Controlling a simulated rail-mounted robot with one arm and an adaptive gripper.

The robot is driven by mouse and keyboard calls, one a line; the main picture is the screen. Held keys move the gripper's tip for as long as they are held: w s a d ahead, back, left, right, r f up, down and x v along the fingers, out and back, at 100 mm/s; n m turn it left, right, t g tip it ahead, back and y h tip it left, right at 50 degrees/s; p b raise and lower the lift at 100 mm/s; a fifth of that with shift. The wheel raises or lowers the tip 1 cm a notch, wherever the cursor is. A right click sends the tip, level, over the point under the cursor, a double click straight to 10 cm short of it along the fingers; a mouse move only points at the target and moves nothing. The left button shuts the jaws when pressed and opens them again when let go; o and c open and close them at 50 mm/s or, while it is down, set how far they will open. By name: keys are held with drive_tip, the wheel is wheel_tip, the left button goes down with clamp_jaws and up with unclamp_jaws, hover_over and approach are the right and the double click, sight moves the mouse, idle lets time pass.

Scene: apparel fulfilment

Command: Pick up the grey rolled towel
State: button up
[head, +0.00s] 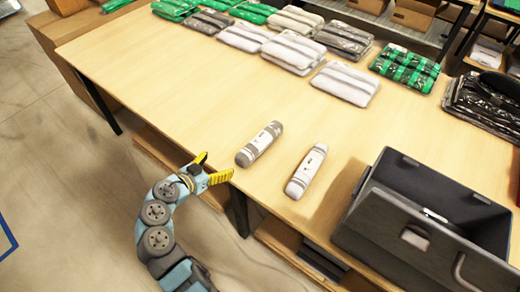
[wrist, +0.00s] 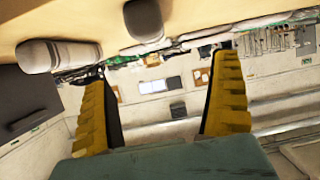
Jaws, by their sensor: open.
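Two rolled towels lie side by side on the wooden table. The grey rolled towel (head: 258,144) is the left one in the head view, with a pale band around its middle. A whiter rolled towel (head: 306,171) lies to its right, nearer the crate. My gripper (head: 215,168), with yellow fingers, is at the table's front edge, left of the grey towel and apart from it. Its fingers are spread with nothing between them. In the wrist view the grey towel (wrist: 143,20) is at the top, beyond my open gripper (wrist: 163,72), with the whiter towel (wrist: 58,53) to its left.
A dark open crate (head: 425,205) stands on the table's right part. Folded packs, such as a white one (head: 345,83) and a green one (head: 405,68), line the back. A black pack (head: 485,105) lies behind the crate. The table's left part is clear.

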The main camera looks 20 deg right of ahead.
drive_tip(key=b, duration=0.1)
approach(248, 150)
drive_tip(key=shift+m+g, duration=0.3)
drive_tip(key=shift+m, duration=0.1)
drive_tip(key=x, duration=0.7)
drive_tip(key=shift+w+d+f, duration=0.1)
drive_tip(key=shift+w+f, duration=0.15)
drive_tip(key=shift+w, duration=0.15)
drive_tip(key=shift+b+x, duration=0.5)
drive_tip(key=shift+x, duration=2.1)
drive_tip(key=shift+r, duration=0.15)
drive_tip(key=shift+s+h, duration=0.1)
drive_tip(key=shift+h, duration=0.2)
drive_tip(key=c, duration=1.4)
drive_tip(key=shift+o, duration=0.2)
drive_tip(key=shift+d+r, duration=0.1)
drive_tip(key=shift+r, duration=0.05)
